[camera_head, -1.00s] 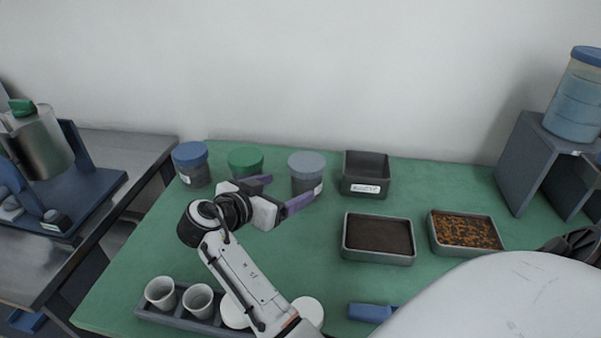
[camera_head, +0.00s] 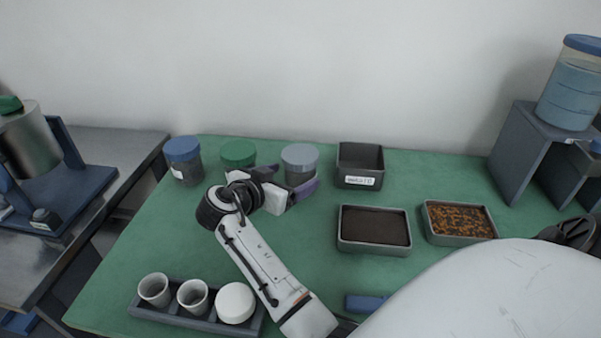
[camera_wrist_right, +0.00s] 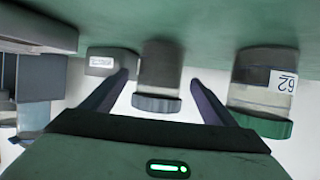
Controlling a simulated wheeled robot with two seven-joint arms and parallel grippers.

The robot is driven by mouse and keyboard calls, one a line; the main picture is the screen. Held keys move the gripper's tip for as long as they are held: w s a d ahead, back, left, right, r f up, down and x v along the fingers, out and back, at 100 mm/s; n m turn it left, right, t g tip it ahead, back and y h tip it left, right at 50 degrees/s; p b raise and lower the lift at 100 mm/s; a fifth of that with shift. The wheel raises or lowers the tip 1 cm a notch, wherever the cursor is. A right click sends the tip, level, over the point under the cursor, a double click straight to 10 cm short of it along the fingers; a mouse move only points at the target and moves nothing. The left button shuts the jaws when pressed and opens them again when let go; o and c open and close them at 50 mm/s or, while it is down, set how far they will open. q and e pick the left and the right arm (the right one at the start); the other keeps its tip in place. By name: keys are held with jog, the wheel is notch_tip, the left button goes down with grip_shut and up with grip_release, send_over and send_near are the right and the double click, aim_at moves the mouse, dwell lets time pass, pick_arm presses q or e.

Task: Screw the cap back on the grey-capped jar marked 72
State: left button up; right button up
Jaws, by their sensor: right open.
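The grey-capped jar (camera_head: 300,163) stands upright at the back of the green table, with its grey cap on top. My right gripper (camera_head: 286,184) is open in front of it, with its fingers at the jar's near side. In the right wrist view, which is upside down, the grey-capped jar (camera_wrist_right: 158,75) shows between the two open fingers (camera_wrist_right: 160,95), with visible gaps on both sides. No number is readable on this jar. My left gripper is not in view.
A green-capped jar (camera_head: 238,153) and a blue-capped jar (camera_head: 184,160) stand to the left. A dark labelled bin (camera_head: 360,165) is close on the right. Trays of dark powder (camera_head: 374,247) and orange-brown granules (camera_head: 460,238) lie nearer. A cup rack (camera_head: 200,322) is at front left.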

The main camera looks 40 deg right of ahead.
aim_at(300, 153)
jog(key=b+x, duration=0.1)
jog(key=x, duration=0.4)
jog(key=shift+d+f, duration=0.1)
jog(key=c, duration=1.5)
jog(key=shift+o, duration=0.2)
notch_tip(300, 153, up, 10)
jog(key=shift+r, duration=0.15)
